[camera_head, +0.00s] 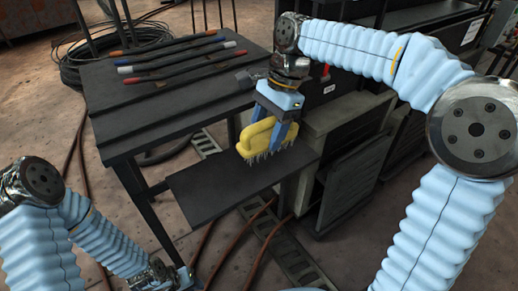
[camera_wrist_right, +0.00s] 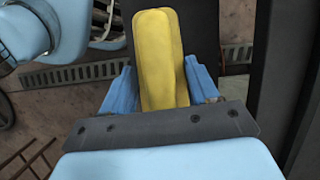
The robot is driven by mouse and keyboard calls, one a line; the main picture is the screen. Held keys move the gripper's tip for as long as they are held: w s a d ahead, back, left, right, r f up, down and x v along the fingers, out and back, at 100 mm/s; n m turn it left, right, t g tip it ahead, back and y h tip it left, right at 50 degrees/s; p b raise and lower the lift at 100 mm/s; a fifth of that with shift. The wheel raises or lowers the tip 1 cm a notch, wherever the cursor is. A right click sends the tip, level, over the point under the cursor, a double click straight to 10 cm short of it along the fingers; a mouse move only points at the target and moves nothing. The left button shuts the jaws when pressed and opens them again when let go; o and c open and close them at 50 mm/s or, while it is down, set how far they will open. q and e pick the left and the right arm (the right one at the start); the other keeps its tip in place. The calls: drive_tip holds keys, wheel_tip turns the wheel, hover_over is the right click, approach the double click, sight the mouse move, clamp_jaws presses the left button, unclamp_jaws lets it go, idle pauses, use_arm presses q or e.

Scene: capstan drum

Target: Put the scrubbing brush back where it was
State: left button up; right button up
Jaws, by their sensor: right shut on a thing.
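The scrubbing brush (camera_head: 262,138) has a yellow body with a looped handle and pale bristles pointing down. My right gripper (camera_head: 277,125) is shut on it, with blue fingers on either side of the yellow handle. The brush is over the small dark shelf (camera_head: 215,191) that juts out beside the table; whether the bristles touch the shelf I cannot tell. In the right wrist view the yellow brush (camera_wrist_right: 160,60) lies between the blue fingers (camera_wrist_right: 160,85). My left arm is at the lower left, and its gripper fingers are not visible.
A dark table (camera_head: 170,100) at the left bears several long tools with coloured ends (camera_head: 180,57). Dark cabinets (camera_head: 350,160) stand at the right. Cables (camera_head: 90,60) coil on the floor behind, and hoses run beneath the shelf. The shelf's front part is bare.

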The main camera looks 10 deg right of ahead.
sight(263, 138)
drive_tip(key=shift+a+f, duration=0.3)
drive_tip(key=shift+f, duration=0.05)
drive_tip(key=x, duration=0.2)
drive_tip(key=b+x, duration=0.1)
drive_tip(key=x, duration=0.1)
drive_tip(key=shift+w, duration=0.2)
drive_tip(key=shift+f, duration=0.35)
drive_tip(key=shift+f, duration=0.1)
drive_tip(key=o, duration=1.4)
drive_tip(key=p+v, duration=0.2)
drive_tip(key=v, duration=1)
drive_tip(key=shift+p, duration=0.3)
